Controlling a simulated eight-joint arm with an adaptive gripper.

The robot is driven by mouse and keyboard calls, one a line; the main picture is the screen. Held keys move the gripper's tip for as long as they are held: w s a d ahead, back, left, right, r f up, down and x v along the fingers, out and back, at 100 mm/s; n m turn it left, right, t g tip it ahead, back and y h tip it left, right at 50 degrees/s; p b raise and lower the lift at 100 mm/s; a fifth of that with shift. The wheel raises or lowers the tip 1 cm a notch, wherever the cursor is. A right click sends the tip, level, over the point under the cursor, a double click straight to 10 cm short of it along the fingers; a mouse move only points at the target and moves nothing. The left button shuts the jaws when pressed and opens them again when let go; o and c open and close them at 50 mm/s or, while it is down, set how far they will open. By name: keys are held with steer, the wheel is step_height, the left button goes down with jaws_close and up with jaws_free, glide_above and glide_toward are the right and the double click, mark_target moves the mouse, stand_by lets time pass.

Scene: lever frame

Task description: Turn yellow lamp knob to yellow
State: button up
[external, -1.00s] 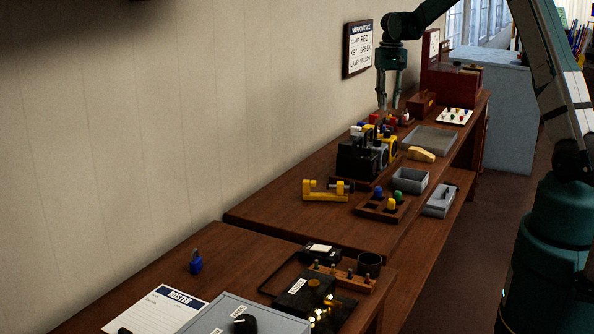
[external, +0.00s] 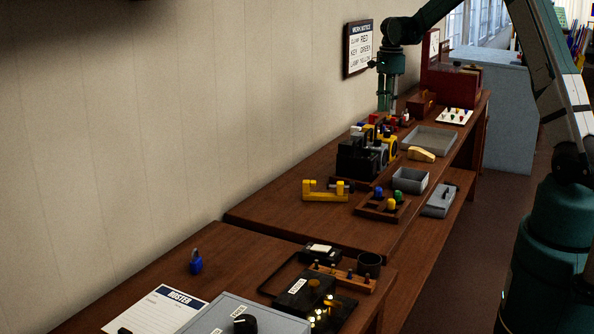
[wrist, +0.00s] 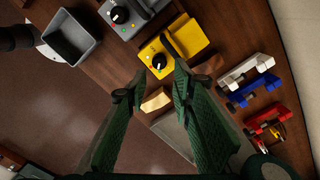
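The yellow lamp (wrist: 190,38) is at the top middle of the wrist view, with a black round knob (wrist: 159,62) on its face. Small coloured dots lie around the knob; which one its white mark points to is too small to tell. In the external view the yellow lamp (external: 393,150) stands at the end of a row of lamps on the far bench. My gripper (wrist: 152,85) is open and empty, its fingertips below the knob in the wrist view. In the external view my gripper (external: 385,108) hangs above and behind the lamps, fingers pointing down.
A grey lamp (wrist: 130,15) with its own knob stands beside the yellow one. White, blue and red clamps (wrist: 250,85) are to the right. A grey bin (wrist: 72,42) is at left. A wooden wedge (wrist: 156,99) and a tray (wrist: 172,130) lie below. A wall notice (external: 360,47) hangs behind.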

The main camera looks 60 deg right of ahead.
mark_target(387, 131)
steer(key=m, duration=0.7)
steer(key=shift+f, duration=0.4)
steer(key=m, duration=0.4)
steer(key=shift+f, duration=0.2)
steer(key=m, duration=0.4)
steer(key=shift+f, duration=0.15)
steer(key=shift+f, duration=0.2)
steer(key=shift+f, duration=3.75)
steer(key=shift+c, duration=0.7)
steer(key=c, duration=0.5)
